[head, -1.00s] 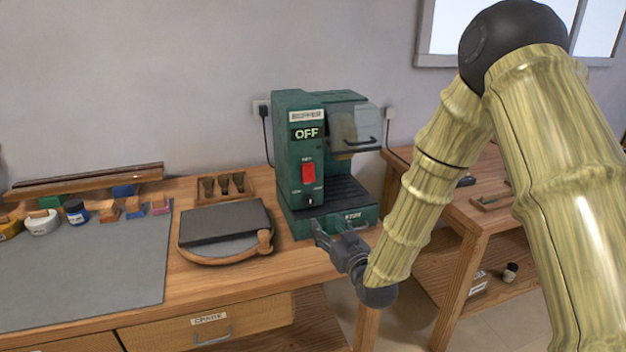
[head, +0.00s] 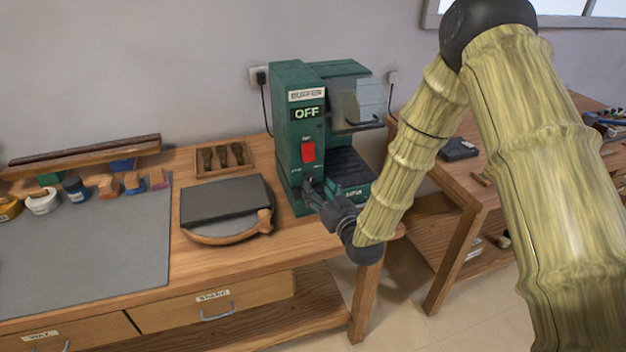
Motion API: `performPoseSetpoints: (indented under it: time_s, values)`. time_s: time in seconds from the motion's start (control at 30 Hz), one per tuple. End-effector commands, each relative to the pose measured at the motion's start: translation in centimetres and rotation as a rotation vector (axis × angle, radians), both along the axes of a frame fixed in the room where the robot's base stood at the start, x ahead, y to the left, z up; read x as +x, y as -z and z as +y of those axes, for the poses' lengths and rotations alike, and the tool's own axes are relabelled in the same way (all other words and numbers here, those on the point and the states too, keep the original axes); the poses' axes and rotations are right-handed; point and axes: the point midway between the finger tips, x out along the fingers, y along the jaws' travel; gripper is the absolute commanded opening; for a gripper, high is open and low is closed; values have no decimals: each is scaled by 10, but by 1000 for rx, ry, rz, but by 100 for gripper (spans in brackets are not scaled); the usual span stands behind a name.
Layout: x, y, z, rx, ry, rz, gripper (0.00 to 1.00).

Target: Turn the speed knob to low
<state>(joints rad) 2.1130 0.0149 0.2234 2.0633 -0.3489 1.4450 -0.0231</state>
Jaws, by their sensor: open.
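The green buffer machine (head: 298,128) stands on the wooden bench, with a dark display reading OFF (head: 307,113) and a red switch (head: 308,152) on its front. In the earlier frame a small dark knob shows below the red switch, between small labels. That spot is now mostly behind my gripper (head: 310,190), so the knob cannot be made out clearly. My gripper is open, its fingers at the lower front of the machine just under the switch. Whether the fingers touch the knob cannot be told.
The machine's guard (head: 345,110) and dark tray (head: 348,168) lie right of the panel. A grey mat (head: 85,245) and several small jars are further left.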

Motion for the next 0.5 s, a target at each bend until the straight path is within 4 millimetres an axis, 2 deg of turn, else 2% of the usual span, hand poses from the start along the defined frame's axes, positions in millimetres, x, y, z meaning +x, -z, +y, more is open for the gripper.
performPoseSetpoints:
  time_s: [0.23,0.5]
  values:
    - [28,-1,13,-1,1,0,54]
    - [38,0,18,0,1,1,54]
